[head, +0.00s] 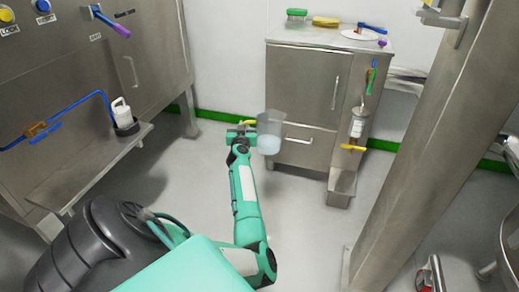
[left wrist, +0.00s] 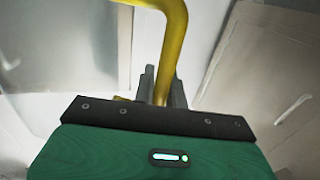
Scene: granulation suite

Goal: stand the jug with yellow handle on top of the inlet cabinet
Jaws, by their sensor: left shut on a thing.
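The jug (head: 270,131) is a clear, pale tub with a yellow handle, held upright in the air in front of the steel cabinet. My left gripper (head: 242,133) is shut on its yellow handle, at the jug's left side. In the left wrist view the yellow handle (left wrist: 172,45) rises from between the fingers (left wrist: 160,88); the jug's body is hard to make out there. The steel cabinet at the back, which I take for the inlet cabinet (head: 302,83), has a flat top above the jug's height in the picture. My right gripper is not in view.
On the cabinet top lie a green brush (head: 297,14), a yellow item (head: 326,21) and a white disc (head: 359,35) with a blue-handled tool (head: 372,28). The front of the top looks clear. A steel column (head: 420,130) stands at right.

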